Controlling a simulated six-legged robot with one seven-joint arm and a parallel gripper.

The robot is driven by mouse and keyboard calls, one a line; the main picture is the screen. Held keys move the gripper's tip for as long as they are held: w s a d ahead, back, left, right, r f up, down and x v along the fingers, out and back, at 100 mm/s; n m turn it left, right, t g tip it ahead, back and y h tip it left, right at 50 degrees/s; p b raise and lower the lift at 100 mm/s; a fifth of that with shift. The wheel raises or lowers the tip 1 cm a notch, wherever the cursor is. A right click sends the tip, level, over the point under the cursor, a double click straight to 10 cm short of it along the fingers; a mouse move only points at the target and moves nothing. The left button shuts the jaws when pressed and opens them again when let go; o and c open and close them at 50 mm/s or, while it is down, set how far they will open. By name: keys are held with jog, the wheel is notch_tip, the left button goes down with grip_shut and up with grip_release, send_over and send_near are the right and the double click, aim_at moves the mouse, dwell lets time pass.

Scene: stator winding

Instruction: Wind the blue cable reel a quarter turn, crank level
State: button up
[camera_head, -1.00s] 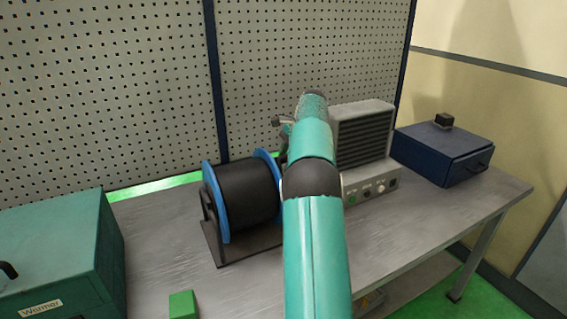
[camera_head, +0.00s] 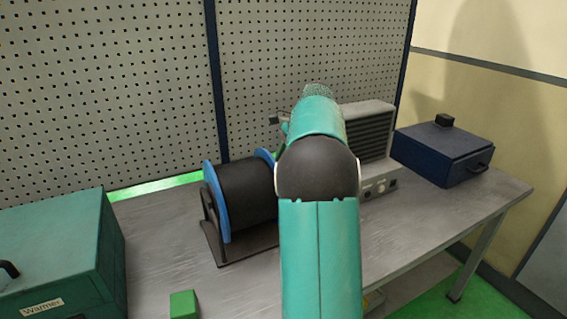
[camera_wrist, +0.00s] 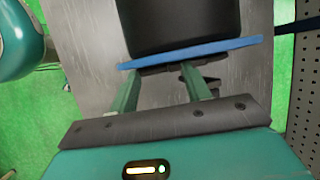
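The cable reel has a black drum (camera_head: 247,192) between blue flanges (camera_head: 214,205) and sits on a dark stand on the bench. My arm hides its right end and the crank in the head view. In the wrist view the reel's blue flange (camera_wrist: 190,52) and black drum (camera_wrist: 180,22) lie just beyond my gripper (camera_wrist: 160,74). The gripper's two green fingers are apart, pointing at the flange. A dark part (camera_wrist: 212,83), perhaps of the crank or stand, shows beside the right finger. I see nothing clearly held. In the head view, my gripper is mostly hidden behind my arm.
A grey vented unit (camera_head: 368,140) stands right of the reel, partly behind my arm. A dark blue box (camera_head: 440,160) is farther right. A teal "Warmer" box (camera_head: 60,250) and green block (camera_head: 184,304) are at the left. A pegboard (camera_head: 110,90) stands behind the bench.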

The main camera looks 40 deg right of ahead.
jog(key=shift+a+r, duration=0.1)
jog(key=shift+a, duration=0.05)
jog(key=s+d, duration=0.1)
jog(key=s, duration=1.4)
jog(key=shift+s+d+r, duration=0.3)
jog(key=shift+s, duration=0.1)
dwell(0.8)
jog(key=shift+c, duration=0.2)
